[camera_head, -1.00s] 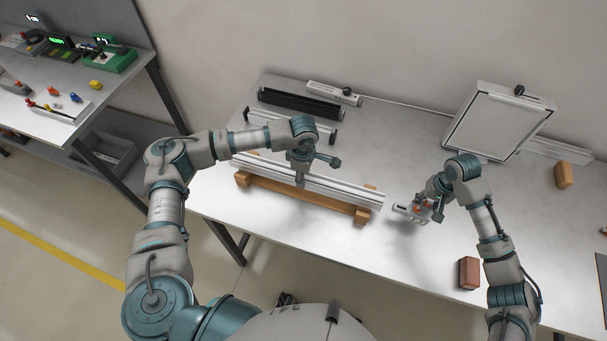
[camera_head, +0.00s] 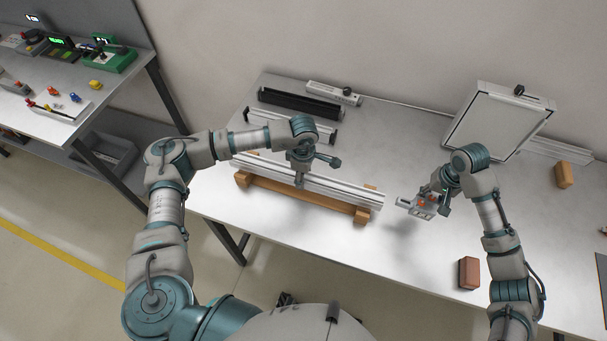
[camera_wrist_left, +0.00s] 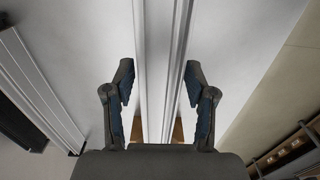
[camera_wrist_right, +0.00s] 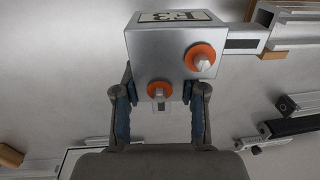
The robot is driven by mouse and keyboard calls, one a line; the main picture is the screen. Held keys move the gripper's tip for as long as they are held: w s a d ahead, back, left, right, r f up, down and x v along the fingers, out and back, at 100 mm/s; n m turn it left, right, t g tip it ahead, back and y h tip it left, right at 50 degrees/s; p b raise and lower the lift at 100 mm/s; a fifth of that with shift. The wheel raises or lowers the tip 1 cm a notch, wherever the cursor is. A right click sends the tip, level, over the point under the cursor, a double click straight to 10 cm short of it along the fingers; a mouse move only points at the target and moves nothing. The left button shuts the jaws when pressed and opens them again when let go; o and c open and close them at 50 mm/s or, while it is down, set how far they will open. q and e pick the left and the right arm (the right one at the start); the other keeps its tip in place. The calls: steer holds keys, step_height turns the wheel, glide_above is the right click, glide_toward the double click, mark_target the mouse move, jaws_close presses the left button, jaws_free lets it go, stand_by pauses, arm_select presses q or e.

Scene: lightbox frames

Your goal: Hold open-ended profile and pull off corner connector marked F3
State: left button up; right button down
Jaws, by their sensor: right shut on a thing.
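The corner connector marked F3 (camera_wrist_right: 172,48) is a silver block with two orange-ringed fasteners and an upside-down label in the right wrist view. My right gripper (camera_wrist_right: 160,105) is shut on it and holds it over the table; it also shows in the head view (camera_head: 424,203). Its tongue (camera_wrist_right: 245,38) points at the profile's open end. In the head view the connector is apart from the profile (camera_head: 345,190), a long silver bar on wooden supports. My left gripper (camera_wrist_left: 160,72) is open with its fingers on either side of the profile, visible gaps between. Its fingertips are hidden in the head view.
A wooden support (camera_head: 300,197) bears the profile. A brown block (camera_head: 469,273) lies at front right, another (camera_head: 564,174) at far right. A white framed panel (camera_head: 497,120) and a black bar (camera_head: 300,103) lie at the back.

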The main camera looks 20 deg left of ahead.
arm_select(q)
steer(key=shift+r, duration=0.1)
step_height(320, 180, up, 12)
steer(key=shift+f, duration=0.15)
stand_by(0.5)
